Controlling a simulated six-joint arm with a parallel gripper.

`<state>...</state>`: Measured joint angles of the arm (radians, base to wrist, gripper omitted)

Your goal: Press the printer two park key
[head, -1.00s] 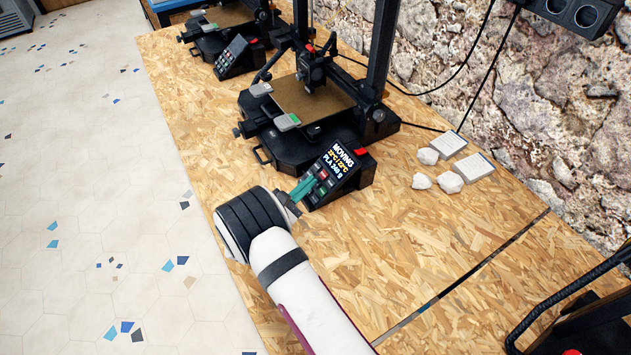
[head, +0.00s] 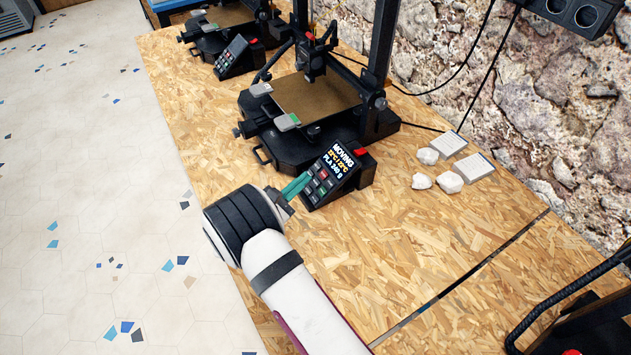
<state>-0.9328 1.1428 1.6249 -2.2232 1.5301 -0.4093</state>
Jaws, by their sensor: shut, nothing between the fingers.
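A black printer (head: 290,138) with a tan bed stands in the middle of the bench. Its control box (head: 337,175) sits just in front of it. The box's lit screen (head: 339,159) reads MOVING, with temperatures and a PLA line. Several small keys (head: 319,187), red and dark, lie below the screen; their labels are too small to read. My gripper (head: 300,184) is shut and empty, its green fingers beside the left edge of the keypad. They appear slightly apart from the keys, though I cannot tell the exact gap.
Another printer (head: 225,33) with its own control box (head: 231,56) stands farther back left. White lumps (head: 450,182) and two pale cards (head: 473,167) lie to the right, near the rough stone wall. A dark machine part fills the lower right corner. The front bench is clear.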

